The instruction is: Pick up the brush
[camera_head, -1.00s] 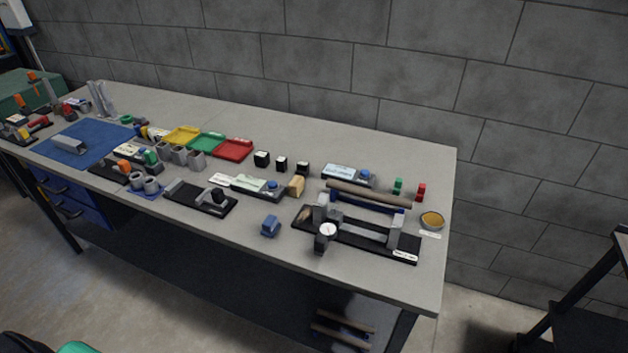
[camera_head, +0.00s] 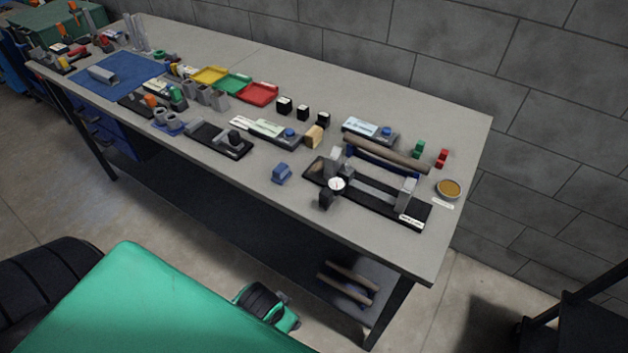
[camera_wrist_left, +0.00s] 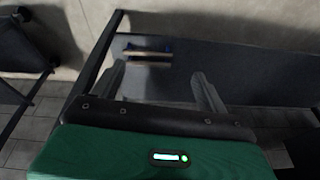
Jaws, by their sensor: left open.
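I cannot clearly make out a brush. A small tan block (camera_head: 314,136) on the workbench (camera_head: 352,72) could be it, but its shape is too small to tell. It stands beside a grey panel with a blue button. My left gripper (camera_wrist_left: 160,82) shows in the left wrist view with its two grey fingers wide apart and nothing between them. It faces the bench's lower shelf, well away from the tan block. In the head view my green arm covers the bottom left, and the fingers cannot be made out. My right gripper is not in view.
The bench top holds a black fixture with a dial gauge (camera_head: 337,184), a blue block (camera_head: 282,173), a red tray (camera_head: 259,94) and a round amber dish (camera_head: 449,188). Rollers (camera_head: 348,282) lie on the lower shelf, also in the left wrist view (camera_wrist_left: 147,54). The bench's back strip is clear.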

